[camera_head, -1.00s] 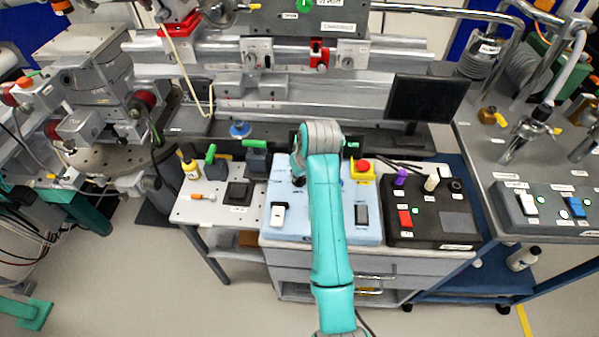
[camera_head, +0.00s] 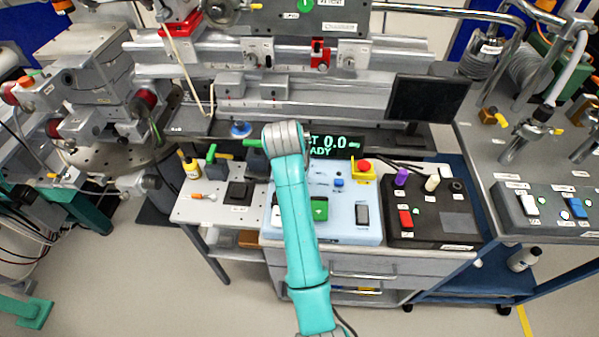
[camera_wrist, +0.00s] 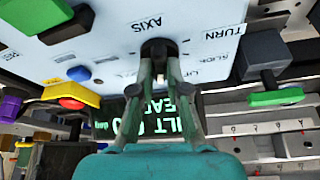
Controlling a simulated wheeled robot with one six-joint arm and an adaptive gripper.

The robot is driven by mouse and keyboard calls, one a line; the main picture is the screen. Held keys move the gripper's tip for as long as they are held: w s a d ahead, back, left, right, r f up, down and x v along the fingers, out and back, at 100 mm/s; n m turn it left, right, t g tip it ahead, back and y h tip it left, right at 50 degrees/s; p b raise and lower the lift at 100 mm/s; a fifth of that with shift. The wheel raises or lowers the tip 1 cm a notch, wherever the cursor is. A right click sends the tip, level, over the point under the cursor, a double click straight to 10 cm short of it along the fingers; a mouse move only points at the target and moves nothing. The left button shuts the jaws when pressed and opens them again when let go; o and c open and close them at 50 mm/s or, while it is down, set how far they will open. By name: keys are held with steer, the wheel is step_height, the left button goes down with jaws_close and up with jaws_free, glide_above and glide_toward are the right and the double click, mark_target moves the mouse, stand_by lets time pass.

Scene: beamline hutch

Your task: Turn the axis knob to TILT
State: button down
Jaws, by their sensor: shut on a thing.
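In the wrist view, my gripper (camera_wrist: 161,62) is shut on the black axis knob (camera_wrist: 158,46), with a fingertip on each side of it. The knob sits on a pale blue panel (camera_wrist: 215,20) by the word AXIS; TURN, LIFT and SLIDE labels lie around it, partly covered. My arm hides the knob and gripper in the head view.
A red stop button on a yellow base (camera_head: 363,170), a blue button (camera_head: 339,183), a green key (camera_head: 319,209) and a grey switch (camera_head: 362,214) are on the panel. A black control box (camera_head: 425,215) stands right, a dark monitor (camera_head: 425,98) behind.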

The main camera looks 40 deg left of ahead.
steer(key=shift+m, duration=0.5)
steer(key=c, duration=1.2)
jaws_free()
steer(key=shift+o, duration=0.2)
steer(key=v, duration=0.7)
steer(key=shift+s+r, duration=0.2)
